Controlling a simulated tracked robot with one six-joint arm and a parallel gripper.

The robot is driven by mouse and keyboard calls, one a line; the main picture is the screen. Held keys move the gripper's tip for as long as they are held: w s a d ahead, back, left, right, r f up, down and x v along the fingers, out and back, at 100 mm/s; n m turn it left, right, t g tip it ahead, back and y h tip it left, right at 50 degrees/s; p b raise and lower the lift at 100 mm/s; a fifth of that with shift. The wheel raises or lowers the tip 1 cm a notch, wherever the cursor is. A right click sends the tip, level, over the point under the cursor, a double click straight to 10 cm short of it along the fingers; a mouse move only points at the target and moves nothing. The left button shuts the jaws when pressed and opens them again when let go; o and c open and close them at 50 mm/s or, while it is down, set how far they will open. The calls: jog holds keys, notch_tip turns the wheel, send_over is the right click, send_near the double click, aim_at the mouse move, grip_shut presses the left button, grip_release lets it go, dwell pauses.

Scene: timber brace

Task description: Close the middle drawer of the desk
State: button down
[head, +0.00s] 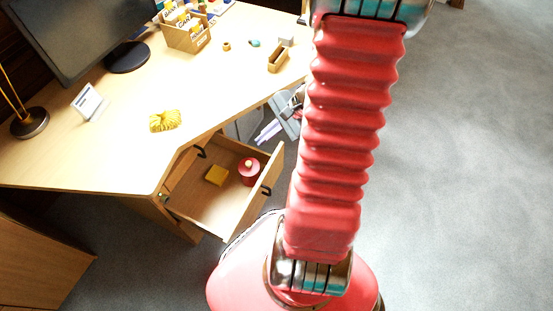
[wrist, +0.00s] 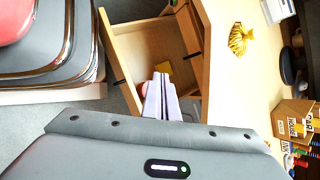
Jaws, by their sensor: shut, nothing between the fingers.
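A wooden drawer (head: 228,212) of the desk (head: 110,150) stands pulled well out, with a dark handle (head: 266,192) on its front panel. I cannot tell from the frames which drawer in the stack it is. A red round lidded object (head: 249,171) and a yellow block (head: 216,175) lie in it. My gripper (head: 266,134) is beyond the drawer, partly hidden behind my red arm. In the wrist view, my gripper's pale fingers (wrist: 161,98) are together and empty, and overlap the view of the open drawer (wrist: 140,45). Contact cannot be told.
A wooden cabinet (head: 40,262) stands at lower left. Grey carpet (head: 460,180) is clear at right.

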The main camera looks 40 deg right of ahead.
jog(key=s+d+f+m+t, duration=0.1)
jog(key=s+d+f+m, duration=0.2)
jog(key=f, duration=0.3)
jog(key=s+d+f+m+t+h, duration=0.1)
jog(key=s+d+f+m, duration=0.3)
jog(key=f+m, duration=0.1)
jog(key=s+d+f+m+t+h, duration=0.1)
jog(key=s+d+f+m, duration=0.2)
jog(key=f+m, duration=0.2)
jog(key=shift+s+d+f+t, duration=0.3)
jog(key=shift+f+t, duration=0.1)
jog(key=shift+f, duration=0.55)
jog(key=shift+a, duration=0.1)
send_near(272, 166)
notch_tip(272, 166, down, 3)
jog(key=shift+w+a+f, duration=0.15)
jog(key=shift+w+a, duration=0.15)
jog(key=shift+w, duration=0.3)
jog(key=shift+w+a+f, duration=0.15)
jog(key=shift+w+a, duration=0.15)
jog(key=shift+w, duration=0.35)
jog(key=shift+w+a+f, duration=0.15)
jog(key=shift+w+a, duration=0.1)
jog(key=shift+w, duration=0.35)
